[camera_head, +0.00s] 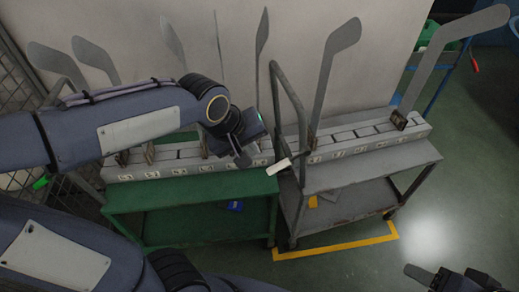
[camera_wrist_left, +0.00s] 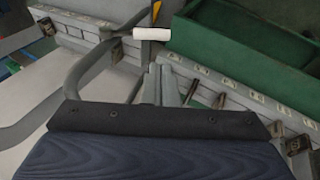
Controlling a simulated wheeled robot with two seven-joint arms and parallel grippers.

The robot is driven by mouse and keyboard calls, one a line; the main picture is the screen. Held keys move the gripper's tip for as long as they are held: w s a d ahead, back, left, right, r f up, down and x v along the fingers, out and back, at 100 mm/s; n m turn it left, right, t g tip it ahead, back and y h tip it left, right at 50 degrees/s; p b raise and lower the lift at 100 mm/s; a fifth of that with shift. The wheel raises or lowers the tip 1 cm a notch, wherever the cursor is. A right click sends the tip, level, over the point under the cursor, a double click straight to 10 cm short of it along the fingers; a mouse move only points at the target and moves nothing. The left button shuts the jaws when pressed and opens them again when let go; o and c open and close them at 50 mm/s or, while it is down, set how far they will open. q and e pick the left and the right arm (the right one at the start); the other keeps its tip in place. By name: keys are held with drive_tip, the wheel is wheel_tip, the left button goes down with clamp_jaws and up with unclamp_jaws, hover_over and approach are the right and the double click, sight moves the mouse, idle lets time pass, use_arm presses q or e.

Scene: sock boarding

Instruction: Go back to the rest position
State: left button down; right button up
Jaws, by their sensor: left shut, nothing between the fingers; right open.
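My left gripper (camera_head: 242,158) hangs at the end of the left arm, over the right end of the green cart, close to the numbered rack. In the left wrist view its fingers (camera_wrist_left: 160,72) are shut together with nothing between them. My right gripper (camera_head: 440,275) is open and empty at the lower right, over the green floor. Flat grey sock boards (camera_head: 335,50) stand up from the racks on both carts. My left arm hides part of the rack on the green cart.
The green cart (camera_head: 165,190) carries one numbered rack (camera_head: 190,170). The grey cart (camera_head: 375,163) beside it carries another (camera_head: 360,140). The grey cart's push handle (camera_head: 287,85) rises close to my left gripper. A white wall stands behind. The floor at right is clear.

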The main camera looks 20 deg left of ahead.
use_arm(q)
drive_tip(key=shift+s+a+r, duration=0.1)
drive_tip(key=shift+s+r, duration=0.05)
drive_tip(key=shift+r, duration=0.15)
idle(0.4)
drive_tip(key=s+a+f+m+t+h, duration=0.15)
drive_tip(key=s+m, duration=0.55)
drive_tip(key=s, duration=0.7)
wheel_tip(320, 180, up, 12)
drive_tip(key=p, duration=1.3)
drive_tip(key=shift+d+f+g, duration=0.15)
drive_tip(key=shift+d+g, duration=0.05)
drive_tip(key=shift+g, duration=0.15)
